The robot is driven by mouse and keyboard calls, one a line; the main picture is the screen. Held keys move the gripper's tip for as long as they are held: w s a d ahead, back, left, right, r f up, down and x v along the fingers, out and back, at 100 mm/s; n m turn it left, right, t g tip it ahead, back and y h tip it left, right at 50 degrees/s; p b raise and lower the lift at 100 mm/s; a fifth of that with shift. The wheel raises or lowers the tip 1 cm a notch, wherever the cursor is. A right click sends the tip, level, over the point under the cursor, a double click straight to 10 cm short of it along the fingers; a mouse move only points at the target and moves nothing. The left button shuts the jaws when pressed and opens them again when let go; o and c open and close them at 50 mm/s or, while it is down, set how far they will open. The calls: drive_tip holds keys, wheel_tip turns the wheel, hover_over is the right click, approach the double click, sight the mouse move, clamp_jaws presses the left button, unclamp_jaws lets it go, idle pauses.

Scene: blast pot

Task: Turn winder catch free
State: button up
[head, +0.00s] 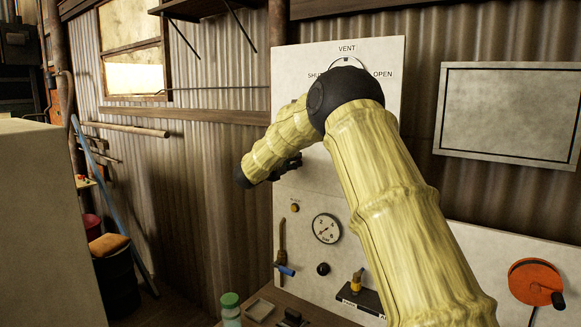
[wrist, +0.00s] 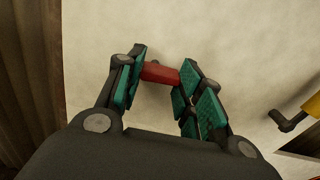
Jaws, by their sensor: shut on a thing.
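The orange round winder (head: 530,278) with a black knob is on the low panel at the far right in the head view. I cannot make out a separate catch on it. My gripper (head: 290,166), dark and partly hidden behind my own arm, is at the upper left of the white panel, far from the winder. In the wrist view my gripper (wrist: 160,76) has its green-padded fingers shut on a short red handle (wrist: 160,73) close to the panel face. The red handle is hidden in the head view, and I cannot tell whether it is the catch.
The white panel (head: 305,225) carries a gauge (head: 327,228), a blue-handled lever (head: 284,268) and a yellow-handled lever (head: 357,282). In the wrist view a black crank with a yellow grip (wrist: 312,107) is at right. A green-capped bottle (head: 230,308) stands below.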

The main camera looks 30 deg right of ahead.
drive_tip(key=shift+f+n+b, duration=0.4)
drive_tip(key=shift+b, duration=0.65)
drive_tip(key=n+b, duration=0.2)
drive_tip(key=n, duration=0.3)
drive_tip(key=r+n+b, duration=0.1)
drive_tip(key=n+b, duration=0.2)
drive_tip(key=n, duration=0.2)
drive_tip(key=n+b, duration=0.2)
drive_tip(key=n, duration=0.4)
drive_tip(key=shift+w+a+r+b, duration=0.1)
drive_tip(key=shift+w+r+b, duration=0.2)
drive_tip(key=shift+b, duration=0.1)
drive_tip(key=shift+n, duration=0.3)
drive_tip(key=o, duration=1.1)
drive_tip(key=shift+c, duration=0.2)
